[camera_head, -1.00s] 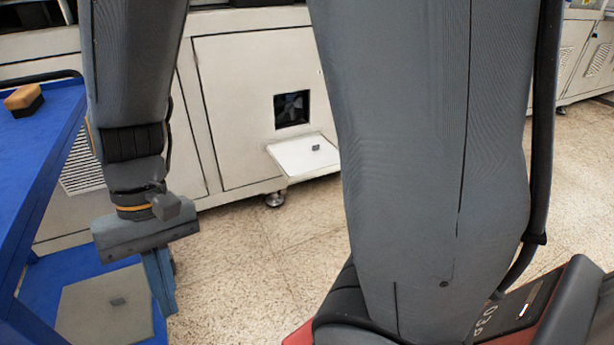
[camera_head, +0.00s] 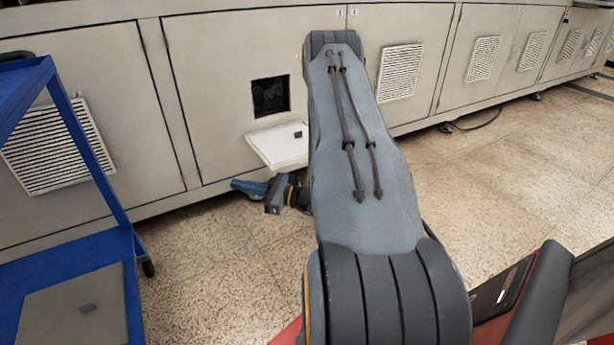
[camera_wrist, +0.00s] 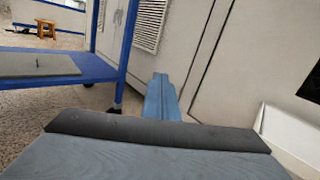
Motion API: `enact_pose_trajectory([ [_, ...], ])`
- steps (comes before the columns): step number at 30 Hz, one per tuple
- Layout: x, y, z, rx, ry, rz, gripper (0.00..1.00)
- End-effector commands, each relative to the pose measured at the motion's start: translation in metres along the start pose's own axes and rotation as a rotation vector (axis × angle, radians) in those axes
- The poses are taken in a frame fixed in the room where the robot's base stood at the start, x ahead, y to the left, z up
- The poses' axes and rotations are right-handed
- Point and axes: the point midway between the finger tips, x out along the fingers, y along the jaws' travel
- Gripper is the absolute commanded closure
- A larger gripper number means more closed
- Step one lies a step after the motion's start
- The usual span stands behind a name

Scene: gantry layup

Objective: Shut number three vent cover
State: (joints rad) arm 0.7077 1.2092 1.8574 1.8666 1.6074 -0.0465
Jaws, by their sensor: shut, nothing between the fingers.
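A white vent cover (camera_head: 281,147) is hinged down and hangs open, roughly level, below a dark square vent opening (camera_head: 270,97) in the cabinet front. A small dark knob sits on its upper face. No number can be read on it. My gripper (camera_head: 243,185) is just below and left of the cover, shut and empty, with its blue fingers pointing left. In the wrist view the fingers (camera_wrist: 162,98) are together, and the white cover (camera_wrist: 290,135) shows at the right edge beside the dark opening (camera_wrist: 311,84). Whether the gripper touches the cover cannot be told.
A blue cart (camera_head: 122,235) stands at the left, with a grey panel (camera_head: 75,312) on its lower shelf. Louvred grilles (camera_head: 57,147) line the cabinet fronts. The speckled floor (camera_head: 480,190) is clear at right. A wooden stool (camera_wrist: 46,28) stands far off in the wrist view.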

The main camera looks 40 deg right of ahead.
Motion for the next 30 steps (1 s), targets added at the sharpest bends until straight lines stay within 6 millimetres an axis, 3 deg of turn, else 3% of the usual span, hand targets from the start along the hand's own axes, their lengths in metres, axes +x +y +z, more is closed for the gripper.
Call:
enact_pose_trajectory([
  [1, -0.033, -0.031, -0.030, 0.021, -0.015, -0.134, 1.00],
  [3, -0.076, -0.066, -0.057, 0.030, -0.040, -0.301, 1.00],
  [6, -0.137, -0.100, -0.091, 0.030, -0.067, -0.507, 1.00],
  [9, -0.186, -0.119, -0.115, 0.021, -0.083, -0.660, 1.00],
  [13, -0.225, -0.129, -0.131, 0.008, -0.094, -0.774, 1.00],
  [16, -0.234, -0.133, -0.135, 0.003, -0.097, -0.806, 1.00],
  [19, -0.229, -0.141, -0.135, 0.001, -0.098, -0.809, 1.00],
  [30, -0.179, -0.189, -0.130, 0.000, -0.098, -0.805, 1.00],
])
